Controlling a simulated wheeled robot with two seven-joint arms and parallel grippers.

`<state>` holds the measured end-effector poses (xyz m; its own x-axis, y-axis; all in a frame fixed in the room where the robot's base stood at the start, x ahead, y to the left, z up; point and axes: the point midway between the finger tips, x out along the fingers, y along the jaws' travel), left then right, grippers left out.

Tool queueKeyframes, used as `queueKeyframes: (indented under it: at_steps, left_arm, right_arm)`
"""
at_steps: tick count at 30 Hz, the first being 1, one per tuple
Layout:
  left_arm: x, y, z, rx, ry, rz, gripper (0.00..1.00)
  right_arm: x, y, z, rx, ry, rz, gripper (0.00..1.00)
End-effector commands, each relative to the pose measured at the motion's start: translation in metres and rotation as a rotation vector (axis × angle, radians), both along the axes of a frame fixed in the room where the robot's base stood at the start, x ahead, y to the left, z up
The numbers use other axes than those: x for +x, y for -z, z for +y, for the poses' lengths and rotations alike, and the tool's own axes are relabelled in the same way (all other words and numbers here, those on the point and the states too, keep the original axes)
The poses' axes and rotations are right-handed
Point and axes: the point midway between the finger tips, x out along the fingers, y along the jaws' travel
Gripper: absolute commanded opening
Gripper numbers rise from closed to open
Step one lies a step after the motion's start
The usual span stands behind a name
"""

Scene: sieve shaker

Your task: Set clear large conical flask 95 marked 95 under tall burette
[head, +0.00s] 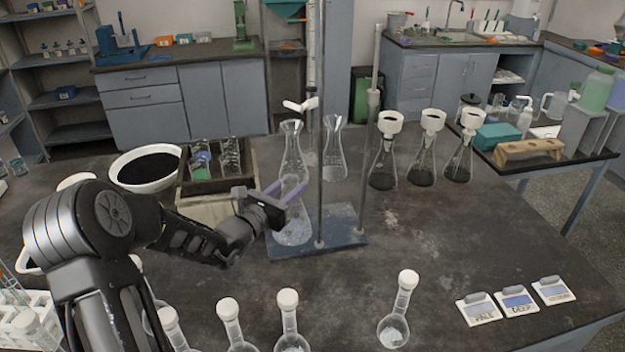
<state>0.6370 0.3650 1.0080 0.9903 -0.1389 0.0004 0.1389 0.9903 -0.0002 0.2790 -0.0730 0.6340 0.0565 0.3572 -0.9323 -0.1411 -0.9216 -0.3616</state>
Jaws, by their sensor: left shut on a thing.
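The flask appears nearer to me than the burette. My right gripper is not in view.
Two upright rods (321,180) rise beside the held flask. Several flasks with white funnels (383,160) stand right. Stoppered round flasks (398,325) line the front.

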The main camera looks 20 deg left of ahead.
Motion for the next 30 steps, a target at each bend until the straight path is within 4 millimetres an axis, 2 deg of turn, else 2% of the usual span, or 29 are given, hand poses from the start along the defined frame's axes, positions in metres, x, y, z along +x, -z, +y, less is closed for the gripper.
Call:
queueKeyframes:
  at_steps: [1, 6, 9, 12, 24, 30]
  left_arm:
    - [0.015, -0.003, -0.004, -0.003, 0.003, -0.002, 0.0]
    - [0.06, -0.003, -0.01, -0.001, 0.002, -0.003, 0.0]
    - [0.08, -0.003, -0.012, -0.001, 0.001, -0.003, 0.0]
    - [0.092, -0.002, -0.014, -0.001, 0.001, -0.001, 0.0]
    - [0.096, 0.0, -0.014, 0.0, 0.0, -0.001, 0.0]
    - [0.096, 0.021, -0.013, -0.003, -0.001, 0.002, 0.0]
  right_arm:
    - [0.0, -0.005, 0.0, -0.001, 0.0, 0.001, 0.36]
    - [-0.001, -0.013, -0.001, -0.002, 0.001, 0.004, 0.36]
    - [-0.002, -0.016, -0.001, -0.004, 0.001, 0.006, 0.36]
    - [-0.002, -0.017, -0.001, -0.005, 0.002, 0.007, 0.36]
    - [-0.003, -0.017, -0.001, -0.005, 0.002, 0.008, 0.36]
    - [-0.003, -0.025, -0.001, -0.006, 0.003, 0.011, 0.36]
